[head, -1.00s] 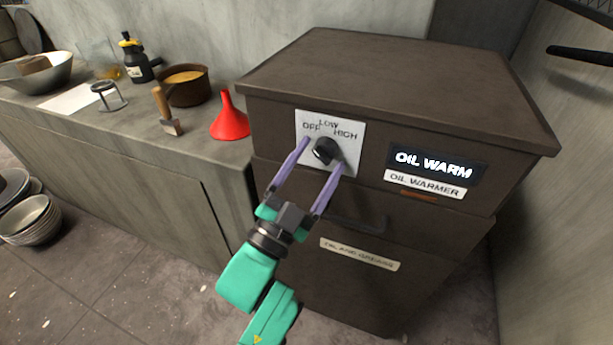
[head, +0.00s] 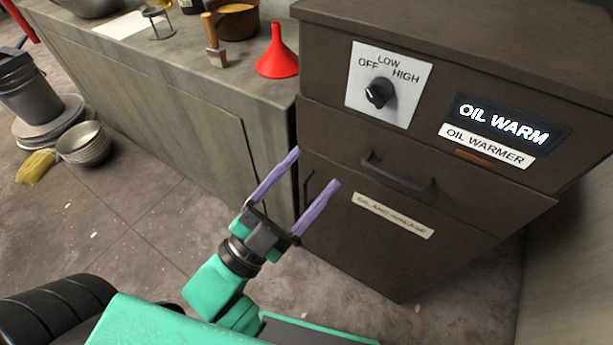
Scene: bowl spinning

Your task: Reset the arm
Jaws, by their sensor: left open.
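My left gripper (head: 316,168) is open and empty, its two purple fingers pointing up and to the right. In the picture it lies below and left of the black knob (head: 379,93), clear of it. The knob sits on a white plate (head: 408,100) marked OFF, LOW and HIGH on the dark oil warmer cabinet (head: 325,70). A lit sign (head: 503,120) there reads OIL WARM. My green left arm crosses the bottom of the view. My right gripper does not show.
A drawer handle (head: 397,172) sticks out below the knob. A red funnel (head: 278,55), a brown pot (head: 237,20) and a scraper (head: 214,45) stand on the counter (head: 120,70) at left.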

